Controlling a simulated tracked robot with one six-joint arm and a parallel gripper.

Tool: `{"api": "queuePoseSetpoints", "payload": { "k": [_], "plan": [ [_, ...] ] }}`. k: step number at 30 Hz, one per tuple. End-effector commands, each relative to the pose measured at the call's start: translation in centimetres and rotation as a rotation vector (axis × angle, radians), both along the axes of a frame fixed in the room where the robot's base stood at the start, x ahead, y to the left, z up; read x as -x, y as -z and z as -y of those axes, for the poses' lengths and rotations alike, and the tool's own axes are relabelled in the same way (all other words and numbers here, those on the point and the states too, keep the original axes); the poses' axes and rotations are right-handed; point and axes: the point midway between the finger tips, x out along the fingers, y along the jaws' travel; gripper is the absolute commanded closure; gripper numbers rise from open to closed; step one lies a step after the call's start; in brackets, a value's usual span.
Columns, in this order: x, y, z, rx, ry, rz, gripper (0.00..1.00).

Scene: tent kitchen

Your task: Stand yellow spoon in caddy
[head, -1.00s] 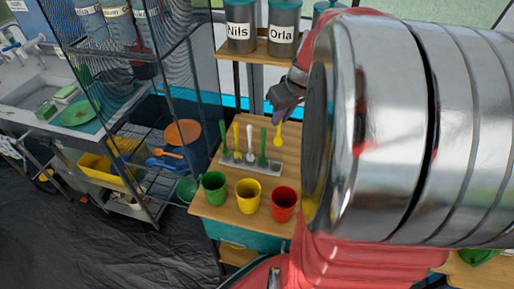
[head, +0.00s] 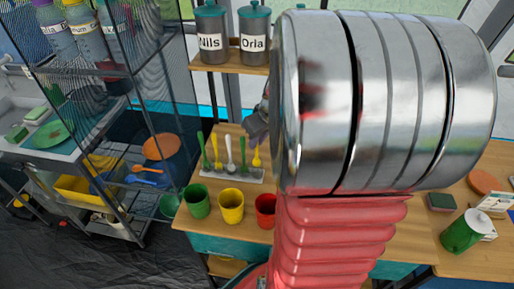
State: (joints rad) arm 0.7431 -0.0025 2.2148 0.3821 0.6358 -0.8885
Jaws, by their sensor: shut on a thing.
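The yellow spoon (head: 257,157) is upright with its wide end low. My gripper (head: 259,134) is shut on its upper part; the fingers are small and partly hidden by my arm. The caddy (head: 208,172) is a low grey rack on the wooden table. A green, a yellow, a white and another green spoon stand in it from left to right. The held spoon is at the caddy's right end, in line with the others. I cannot tell whether its lower tip is inside a slot or just above it.
Green (head: 197,201), yellow (head: 231,205) and red (head: 265,210) cups stand in front of the caddy. Labelled jars (head: 211,35) stand on a shelf behind. A mesh-sided rack (head: 135,170) is at left. My arm hides the middle right.

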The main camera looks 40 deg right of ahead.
Motion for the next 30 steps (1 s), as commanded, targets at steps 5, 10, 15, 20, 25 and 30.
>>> {"api": "queuePoseSetpoints", "payload": {
  "k": [5, 10, 15, 20, 25, 30],
  "plan": [
    [0.0, 2.0, -0.1, -0.003, 0.000, -0.003, 1.00],
    [0.0, 3.6, -0.1, -0.001, 0.000, -0.002, 1.00],
    [0.0, 3.6, -0.1, 0.000, -0.001, -0.001, 1.00],
    [0.0, 3.7, -0.1, -0.001, -0.001, -0.001, 1.00],
    [0.0, 3.8, -0.1, -0.001, -0.001, -0.001, 0.81],
    [0.0, 3.8, -0.1, 0.000, -0.002, -0.001, 0.69]
  ]
}}
